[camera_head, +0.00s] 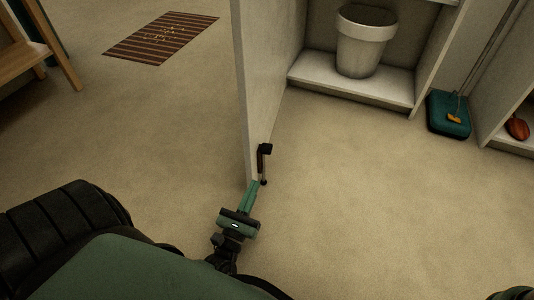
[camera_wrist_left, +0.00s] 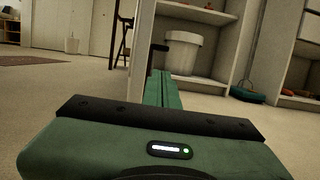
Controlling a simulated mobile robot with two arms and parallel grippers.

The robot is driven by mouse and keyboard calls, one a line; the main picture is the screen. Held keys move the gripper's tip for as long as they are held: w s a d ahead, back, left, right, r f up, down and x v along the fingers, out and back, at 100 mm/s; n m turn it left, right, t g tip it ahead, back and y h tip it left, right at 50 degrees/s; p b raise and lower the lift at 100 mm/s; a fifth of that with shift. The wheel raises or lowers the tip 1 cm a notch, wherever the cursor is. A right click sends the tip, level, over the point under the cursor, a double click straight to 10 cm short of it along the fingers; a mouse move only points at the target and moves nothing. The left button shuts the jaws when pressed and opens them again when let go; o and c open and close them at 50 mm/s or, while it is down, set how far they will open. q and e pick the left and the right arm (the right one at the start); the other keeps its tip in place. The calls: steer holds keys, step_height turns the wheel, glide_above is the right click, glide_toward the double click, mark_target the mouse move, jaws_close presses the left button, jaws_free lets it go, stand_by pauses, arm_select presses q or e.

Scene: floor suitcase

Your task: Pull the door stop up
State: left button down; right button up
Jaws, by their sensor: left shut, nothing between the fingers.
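The door stop (camera_head: 264,162) is a black lever with a thin leg, fixed low on the edge of the open white door (camera_head: 247,90). Its foot is near the floor. My left gripper (camera_head: 256,184) is shut and empty, its green fingers pointing at the lower end of the door stop. Whether the fingertips touch it cannot be told. In the left wrist view the shut fingers (camera_wrist_left: 162,88) point forward beside the door's edge (camera_wrist_left: 143,50), and a black part of the door stop (camera_wrist_left: 159,47) shows just above them.
A white bucket (camera_head: 362,45) stands on a low shelf (camera_head: 350,80) behind the door. A teal dustpan (camera_head: 447,115) and a red object (camera_head: 517,128) are at the right. A striped doormat (camera_head: 160,38) lies at the back left. The carpet right of the door is clear.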

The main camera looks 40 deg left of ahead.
mark_target(266, 149)
arm_select(q)
steer(key=b+x, duration=0.4)
steer(key=x, duration=0.6)
steer(key=shift+r, duration=0.1)
step_height(266, 149, up, 4)
steer(key=p, duration=0.3)
steer(key=shift+f, duration=0.2)
